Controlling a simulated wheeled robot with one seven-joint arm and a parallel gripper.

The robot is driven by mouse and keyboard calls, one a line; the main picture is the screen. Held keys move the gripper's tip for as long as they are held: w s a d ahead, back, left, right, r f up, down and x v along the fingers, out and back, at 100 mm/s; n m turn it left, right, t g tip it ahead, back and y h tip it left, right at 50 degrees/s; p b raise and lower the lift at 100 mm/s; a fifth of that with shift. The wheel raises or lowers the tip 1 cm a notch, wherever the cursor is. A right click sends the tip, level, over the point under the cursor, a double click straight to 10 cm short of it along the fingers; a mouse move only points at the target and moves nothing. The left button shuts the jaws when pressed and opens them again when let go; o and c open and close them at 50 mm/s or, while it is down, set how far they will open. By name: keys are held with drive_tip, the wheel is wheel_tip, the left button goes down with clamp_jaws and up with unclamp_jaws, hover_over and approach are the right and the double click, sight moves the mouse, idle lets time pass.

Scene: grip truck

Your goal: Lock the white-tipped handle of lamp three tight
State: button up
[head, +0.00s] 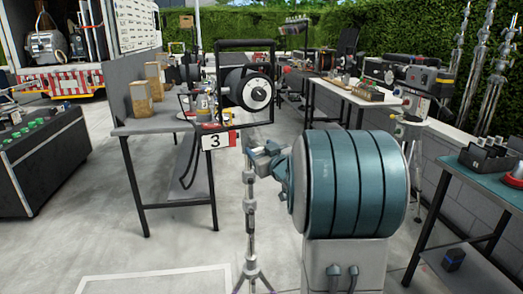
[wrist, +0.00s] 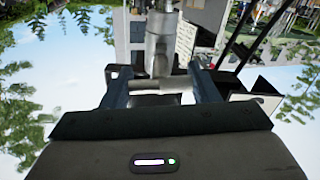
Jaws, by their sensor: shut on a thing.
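Lamp three (head: 250,90) is a black round lamp in a square yoke on top of a metal stand (head: 250,210), with a red-and-white number 3 sign (head: 216,140) below it. My gripper (head: 262,150) is at the stand's upper part, under the lamp. In the wrist view my gripper (wrist: 160,78) has one finger on each side of a short pale handle (wrist: 172,86) that lies crosswise at the metal column (wrist: 160,45). It is shut on this handle. The fingers partly hide the handle, and its white tip is hard to make out in the head view.
A grey table (head: 170,126) with boxes stands close behind the stand on the left. A white-topped table (head: 350,93) with equipment is at the back right. A teal-topped table (head: 480,180) is at the right edge.

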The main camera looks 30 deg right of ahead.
drive_tip(key=o, duration=1)
drive_tip(key=s, duration=1.4)
drive_tip(key=shift+w, duration=0.1)
